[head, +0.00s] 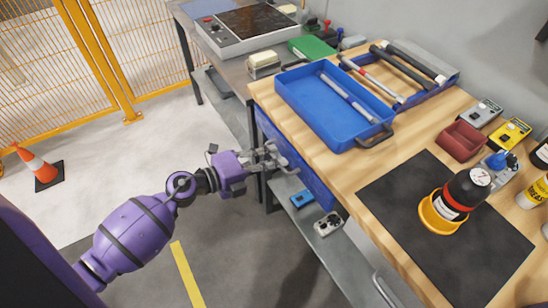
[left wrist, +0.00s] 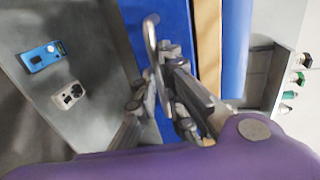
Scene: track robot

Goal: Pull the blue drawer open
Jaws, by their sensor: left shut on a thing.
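The blue drawer (head: 317,187) is set under the wooden top of the workbench, and its front faces my left arm. Its blue front also shows in the left wrist view (left wrist: 158,22). A grey metal bar handle (left wrist: 151,38) stands out from the drawer front. My left gripper (head: 275,160) is at the handle, shut on it, and its fingers show on both sides of the bar in the left wrist view (left wrist: 160,88). The fingers hide part of the handle. I cannot tell from these views whether the drawer stands out from the bench. My right gripper is not in view.
A blue tray (head: 318,127) with a handle lies on the wooden bench top (head: 375,170). A lower shelf (head: 318,248) holds a blue device (head: 302,198) and a grey one (head: 328,224). A traffic cone (head: 40,168) stands far left. The floor before the bench is clear.

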